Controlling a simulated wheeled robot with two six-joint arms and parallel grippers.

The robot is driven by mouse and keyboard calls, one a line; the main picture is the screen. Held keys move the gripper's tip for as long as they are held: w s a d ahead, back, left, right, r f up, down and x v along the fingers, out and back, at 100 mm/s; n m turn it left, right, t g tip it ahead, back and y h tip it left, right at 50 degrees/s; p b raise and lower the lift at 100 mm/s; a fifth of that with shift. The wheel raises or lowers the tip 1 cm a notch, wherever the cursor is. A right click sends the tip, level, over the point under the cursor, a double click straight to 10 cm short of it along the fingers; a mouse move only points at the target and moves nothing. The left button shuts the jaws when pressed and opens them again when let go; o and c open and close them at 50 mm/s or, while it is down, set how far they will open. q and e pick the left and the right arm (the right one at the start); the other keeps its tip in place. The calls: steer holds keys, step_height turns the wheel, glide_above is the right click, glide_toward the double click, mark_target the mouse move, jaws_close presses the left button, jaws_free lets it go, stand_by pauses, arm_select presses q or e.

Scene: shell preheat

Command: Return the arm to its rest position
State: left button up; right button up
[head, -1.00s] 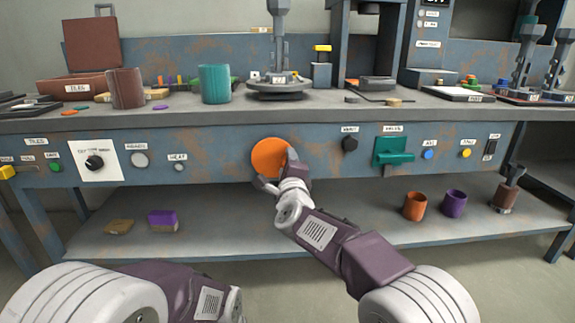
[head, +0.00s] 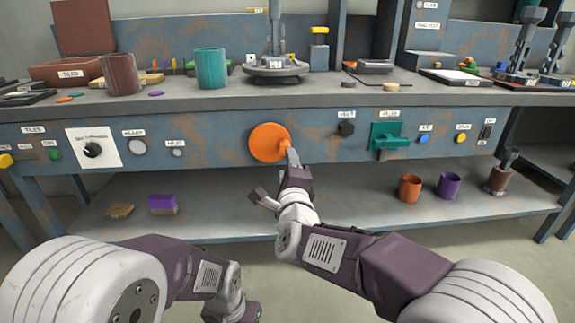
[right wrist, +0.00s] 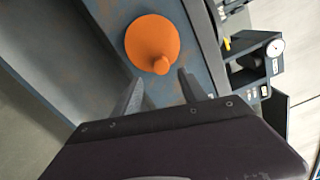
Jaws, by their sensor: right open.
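My right gripper (head: 277,180) is open and empty, just in front of and below a round orange disc (head: 267,142) on the bench's front panel. The disc has a short stem pointing outward. In the right wrist view the disc (right wrist: 152,42) and its stem lie beyond the two spread fingers (right wrist: 160,92), with nothing between the fingertips. One fingertip overlaps the stem's edge in the head view; I cannot tell if they touch. My left gripper (head: 240,312) is low at the bottom edge, partly cut off, and its jaws cannot be made out.
The bench (head: 330,100) carries a brown cup (head: 119,75), a teal cup (head: 211,68) and a press-like stand (head: 275,70). A teal valve (head: 390,138) and knobs line the panel. The lower shelf (head: 330,212) holds orange (head: 410,188) and purple (head: 449,186) cups. Floor space in front is free.

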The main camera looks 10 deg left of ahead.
steer(key=w+d+r+m+h+p, duration=0.1)
steer(key=w+d+r+h+p, duration=0.1)
steer(key=d+r+p, duration=0.45)
steer(key=w+d+r+m+h+p, duration=0.2)
steer(key=w+d+r+h+p, duration=0.15)
steer(key=d, duration=0.65)
steer(key=s+d+n+g+p, duration=0.2)
steer(key=d+n+p, duration=0.1)
steer(key=d+p, duration=0.35)
steer(key=s+d+f+n+g+p, duration=0.1)
steer(key=s+d+f+n+g, duration=0.2)
steer(key=s+f+n+g, duration=0.9)
steer(key=s+d+f+n+g+p, duration=0.1)
steer(key=s+d+f+n+g, duration=0.15)
steer(key=s+f+n, duration=1)
steer(key=s+r+m+p, duration=0.2)
steer(key=r+m+p, duration=0.1)
steer(key=r+p, duration=1.6)
steer(key=s+r+m+p, duration=0.2)
steer(key=r+m+p, duration=0.1)
steer(key=r+p, duration=1.6)
step_height(320, 180, up, 3)
steer(key=shift+s+d+r+m+y, duration=0.1)
steer(key=shift+s+d+m+y, duration=0.1)
steer(key=shift+d+m+y, duration=0.2)
